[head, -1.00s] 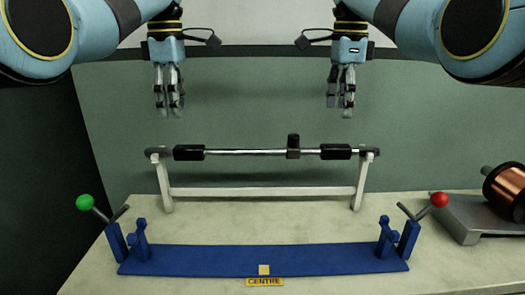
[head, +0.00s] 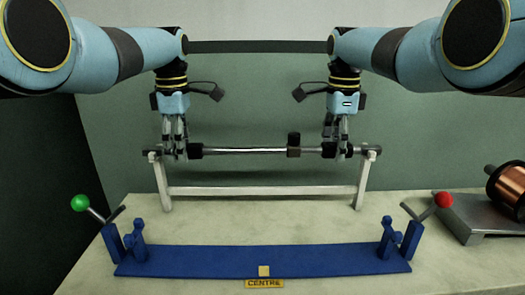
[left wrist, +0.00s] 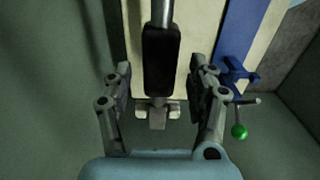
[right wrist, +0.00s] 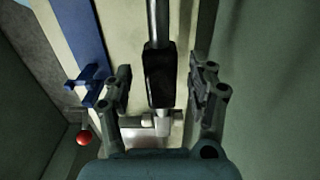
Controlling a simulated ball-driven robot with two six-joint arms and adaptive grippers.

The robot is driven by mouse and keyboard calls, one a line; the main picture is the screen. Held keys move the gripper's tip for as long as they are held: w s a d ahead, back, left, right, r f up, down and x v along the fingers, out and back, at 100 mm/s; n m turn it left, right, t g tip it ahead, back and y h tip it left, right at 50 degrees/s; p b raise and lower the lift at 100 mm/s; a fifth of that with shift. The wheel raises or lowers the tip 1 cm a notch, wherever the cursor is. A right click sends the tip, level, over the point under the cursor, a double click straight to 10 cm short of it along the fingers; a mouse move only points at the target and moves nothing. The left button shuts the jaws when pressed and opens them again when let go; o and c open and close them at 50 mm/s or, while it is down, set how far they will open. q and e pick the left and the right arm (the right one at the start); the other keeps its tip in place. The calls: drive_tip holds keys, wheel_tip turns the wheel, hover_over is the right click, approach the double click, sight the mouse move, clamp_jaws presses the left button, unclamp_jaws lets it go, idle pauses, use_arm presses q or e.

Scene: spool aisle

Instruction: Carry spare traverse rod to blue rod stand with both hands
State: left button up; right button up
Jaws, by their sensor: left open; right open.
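The spare traverse rod (head: 245,151) lies level on a white stand (head: 262,190), with black grip sleeves near both ends and a dark block right of its middle. My left gripper (head: 174,152) is open around the rod's left sleeve; that sleeve (left wrist: 161,60) lies between the open fingers in the left wrist view. My right gripper (head: 335,152) is open around the right sleeve, which also shows between the fingers in the right wrist view (right wrist: 160,75). The blue rod stand (head: 200,261) lies empty in front, with an upright holder near each end.
A green-ball lever (head: 80,203) stands at the blue stand's left end and a red-ball lever (head: 444,200) at its right. A yellow CENTRE label (head: 264,284) marks its front. A copper spool (head: 508,188) sits on a grey block at right. A green wall stands behind.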

use_arm(q)
drive_tip(key=shift+w, duration=0.1)
drive_tip(key=c, duration=0.4)
use_arm(e)
drive_tip(key=c, duration=0.4)
use_arm(q)
clamp_jaws()
use_arm(e)
clamp_jaws()
use_arm(q)
drive_tip(key=shift+r, duration=0.1)
use_arm(e)
drive_tip(key=shift+w, duration=0.15)
